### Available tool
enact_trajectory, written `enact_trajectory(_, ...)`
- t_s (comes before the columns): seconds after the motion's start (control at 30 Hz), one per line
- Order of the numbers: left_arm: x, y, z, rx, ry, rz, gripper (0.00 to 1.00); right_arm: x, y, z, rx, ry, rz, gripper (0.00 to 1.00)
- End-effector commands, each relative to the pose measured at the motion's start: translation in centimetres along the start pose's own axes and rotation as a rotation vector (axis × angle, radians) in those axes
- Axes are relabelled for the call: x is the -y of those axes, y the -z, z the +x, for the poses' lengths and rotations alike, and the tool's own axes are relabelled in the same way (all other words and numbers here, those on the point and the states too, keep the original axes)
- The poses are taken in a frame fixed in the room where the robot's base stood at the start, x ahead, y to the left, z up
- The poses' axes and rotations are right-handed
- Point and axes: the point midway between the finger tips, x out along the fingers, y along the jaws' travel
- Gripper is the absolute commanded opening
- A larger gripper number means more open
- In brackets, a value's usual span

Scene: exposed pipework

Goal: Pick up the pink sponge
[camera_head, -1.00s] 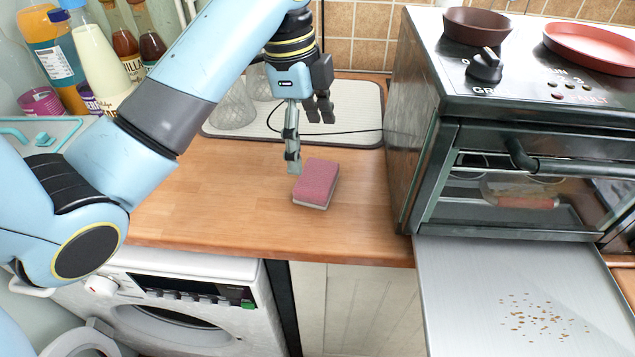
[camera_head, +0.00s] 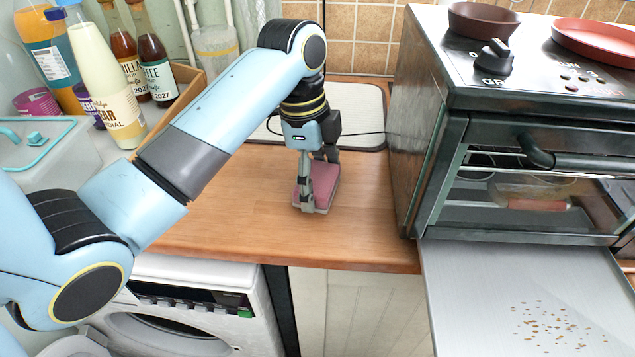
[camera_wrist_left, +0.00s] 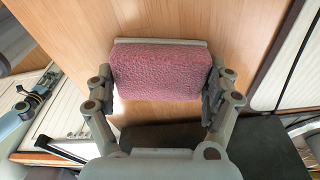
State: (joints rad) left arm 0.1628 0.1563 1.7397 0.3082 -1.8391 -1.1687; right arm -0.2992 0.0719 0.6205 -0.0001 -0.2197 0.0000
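The pink sponge (camera_head: 326,190) with a pale grey underside lies on the wooden counter, left of the oven. In the left wrist view the sponge (camera_wrist_left: 160,72) sits between the two fingers, its whole top in sight. My left gripper (camera_head: 316,192) points down around it, and one finger covers part of the sponge in the head view. In the left wrist view the fingers of the left gripper (camera_wrist_left: 160,92) stand spread at its two ends, very close to it; firm contact cannot be made out. My right gripper is not in view.
A dark oven (camera_head: 500,150) stands close on the right, with a metal tray (camera_head: 500,270) in front holding crumbs. Behind are a pale drying mat (camera_head: 360,110) and a black cable. Bottles (camera_head: 110,95) stand at the left. The counter (camera_head: 225,205) left of the sponge is clear.

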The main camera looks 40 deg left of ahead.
Motion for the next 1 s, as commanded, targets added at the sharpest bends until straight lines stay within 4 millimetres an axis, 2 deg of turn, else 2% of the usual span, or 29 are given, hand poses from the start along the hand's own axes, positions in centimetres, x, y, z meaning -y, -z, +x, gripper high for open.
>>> enact_trajectory(0.03, 0.0, 0.0, 0.0, 0.000, 0.000, 0.000, 0.76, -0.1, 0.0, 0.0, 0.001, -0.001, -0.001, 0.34)
enact_trajectory(0.13, 0.0, 0.0, 0.0, 0.000, 0.000, 0.000, 0.64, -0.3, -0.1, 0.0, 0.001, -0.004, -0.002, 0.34)
enact_trajectory(0.47, 0.0, 0.1, -0.5, 0.000, 0.001, 0.000, 0.64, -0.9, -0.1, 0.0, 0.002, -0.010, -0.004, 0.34)
enact_trajectory(0.57, 0.1, 0.3, -1.9, 0.000, 0.003, 0.000, 0.64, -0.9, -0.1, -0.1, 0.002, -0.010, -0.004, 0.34)
enact_trajectory(0.7, 0.1, 0.8, -5.0, -0.002, 0.006, 0.001, 0.64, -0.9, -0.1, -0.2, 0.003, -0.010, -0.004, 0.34)
enact_trajectory(0.83, 0.1, 1.3, -8.4, 0.000, 0.002, 0.000, 0.64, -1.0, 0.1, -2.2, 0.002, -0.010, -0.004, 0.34)
enact_trajectory(1.0, 0.0, 1.5, -9.8, 0.000, -0.001, 0.000, 0.64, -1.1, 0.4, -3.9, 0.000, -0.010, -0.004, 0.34)
